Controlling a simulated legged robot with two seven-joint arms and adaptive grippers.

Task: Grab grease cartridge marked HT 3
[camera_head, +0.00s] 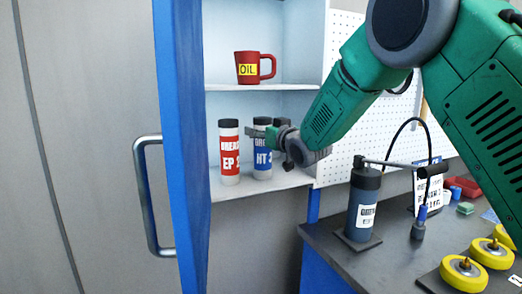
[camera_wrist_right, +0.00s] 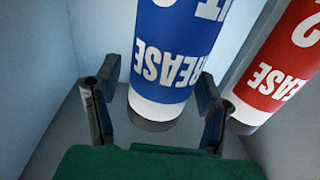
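The blue-and-white grease cartridge marked HT 3 (camera_head: 263,160) stands upright on the lower cabinet shelf. My right gripper (camera_head: 268,132) is in front of its upper part and hides some of the label. In the right wrist view, the blue cartridge (camera_wrist_right: 172,65) is between the two fingers of my right gripper (camera_wrist_right: 158,88). The fingers are spread, with a visible gap on the left side; whether the right finger touches it I cannot tell. My left gripper is not in view.
A red cartridge marked EP 2 (camera_head: 229,155) stands close to the left of the blue one; it also shows in the wrist view (camera_wrist_right: 283,70). A red OIL mug (camera_head: 249,68) is on the shelf above. The open blue cabinet door (camera_head: 180,150) borders the left. A dark pump bottle (camera_head: 363,200) stands on the bench.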

